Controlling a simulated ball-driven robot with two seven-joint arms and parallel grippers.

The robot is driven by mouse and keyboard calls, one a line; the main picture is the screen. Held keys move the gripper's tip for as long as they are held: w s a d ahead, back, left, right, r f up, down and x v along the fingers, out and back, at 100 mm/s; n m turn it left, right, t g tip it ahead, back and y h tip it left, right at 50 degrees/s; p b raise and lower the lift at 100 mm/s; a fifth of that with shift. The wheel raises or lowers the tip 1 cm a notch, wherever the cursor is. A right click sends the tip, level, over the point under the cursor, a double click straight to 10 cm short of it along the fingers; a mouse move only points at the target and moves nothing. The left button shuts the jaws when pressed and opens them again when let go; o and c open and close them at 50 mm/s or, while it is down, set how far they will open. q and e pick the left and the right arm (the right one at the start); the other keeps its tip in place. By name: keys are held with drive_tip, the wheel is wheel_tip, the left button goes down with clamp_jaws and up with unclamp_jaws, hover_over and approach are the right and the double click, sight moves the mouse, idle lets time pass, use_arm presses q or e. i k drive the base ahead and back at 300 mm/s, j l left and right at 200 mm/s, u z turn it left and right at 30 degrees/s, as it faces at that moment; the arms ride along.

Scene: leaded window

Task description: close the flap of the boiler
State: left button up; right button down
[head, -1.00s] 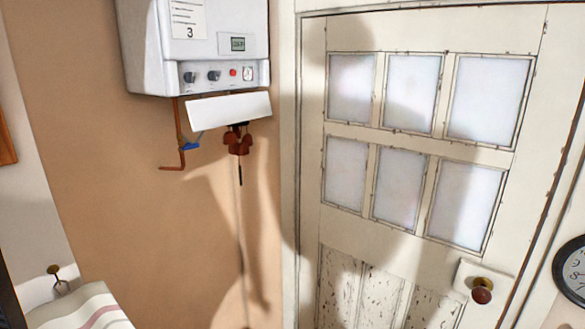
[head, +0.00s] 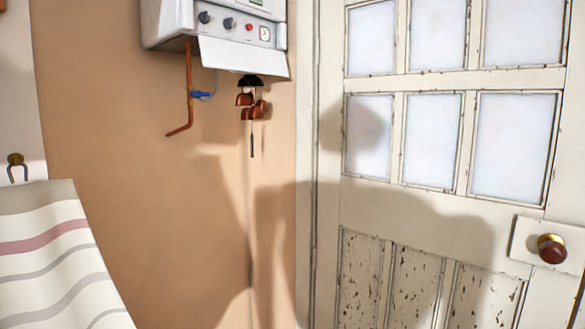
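The white boiler (head: 170,22) hangs on the wall at the top of the head view, and its upper part is cut off by the frame. Its flap (head: 243,58) is a plain white panel at the bottom front edge. The flap hangs down and is open, leaving the control strip with knobs (head: 229,22) and a red button uncovered. Neither of my grippers is in view.
A copper pipe (head: 189,85) with a blue valve handle (head: 200,95) drops below the boiler. Brown and black fittings (head: 250,97) hang under the flap. A panelled door (head: 420,205) with a brown knob (head: 551,248) stands right; a striped cloth (head: 50,260) hangs lower left.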

sight(236, 57)
drive_tip(key=i+u, duration=0.1)
drive_tip(key=u, duration=0.3)
drive_tip(key=l+u, duration=0.1)
drive_tip(key=u, duration=0.35)
drive_tip(key=i+l+u, duration=0.15)
drive_tip(key=u, duration=0.25)
drive_tip(key=l+u, duration=0.1)
drive_tip(key=u, duration=0.3)
drive_tip(key=i+l+u, duration=0.1)
drive_tip(key=u, duration=0.3)
drive_tip(key=l+u, duration=0.7)
drive_tip(key=l, duration=0.2)
drive_tip(key=l+u, duration=0.35)
drive_tip(key=k+l, duration=0.05)
drive_tip(key=l, duration=0.05)
